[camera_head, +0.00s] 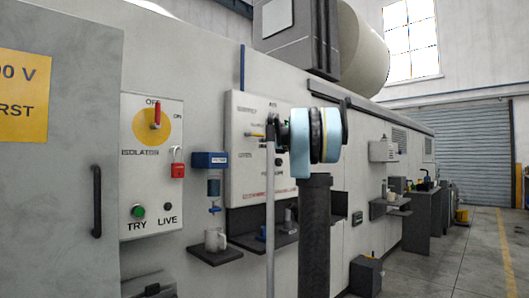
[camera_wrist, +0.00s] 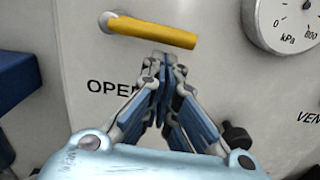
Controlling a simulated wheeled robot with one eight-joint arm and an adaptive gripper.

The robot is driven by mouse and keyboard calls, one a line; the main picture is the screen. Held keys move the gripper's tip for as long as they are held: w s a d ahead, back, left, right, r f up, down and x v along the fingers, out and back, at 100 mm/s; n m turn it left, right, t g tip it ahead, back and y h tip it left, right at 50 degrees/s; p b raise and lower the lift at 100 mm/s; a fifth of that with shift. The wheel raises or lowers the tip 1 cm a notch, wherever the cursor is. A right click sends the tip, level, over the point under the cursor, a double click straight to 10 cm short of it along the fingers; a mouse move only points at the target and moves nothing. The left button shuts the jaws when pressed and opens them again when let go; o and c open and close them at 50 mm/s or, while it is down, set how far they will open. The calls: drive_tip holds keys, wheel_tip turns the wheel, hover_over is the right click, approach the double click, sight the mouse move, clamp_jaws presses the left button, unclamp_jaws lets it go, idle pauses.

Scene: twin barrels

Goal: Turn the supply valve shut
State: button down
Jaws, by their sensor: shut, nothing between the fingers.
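The supply valve's yellow lever (camera_wrist: 155,31) lies nearly level in the wrist view, running right from its pivot, with the word OPEN below it. It also shows as a small yellow bar (camera_head: 255,135) on the white panel in the head view. My gripper (camera_wrist: 160,62) is shut and empty. Its fingertips are just below the middle of the lever in the wrist view; I cannot tell whether they touch it. In the head view my arm hides most of the gripper and part of the panel.
A round kPa gauge (camera_wrist: 285,22) is right of the lever. Left of the white panel (camera_head: 240,112) are a blue box (camera_head: 210,160), a shelf with a mug (camera_head: 215,240), and the isolator with its red handle (camera_head: 156,115) and red padlock (camera_head: 178,170). Open floor lies to the right.

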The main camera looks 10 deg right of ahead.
idle(0.3)
drive_tip(key=shift+w+r, duration=0.2)
drive_tip(key=shift+r, duration=0.45)
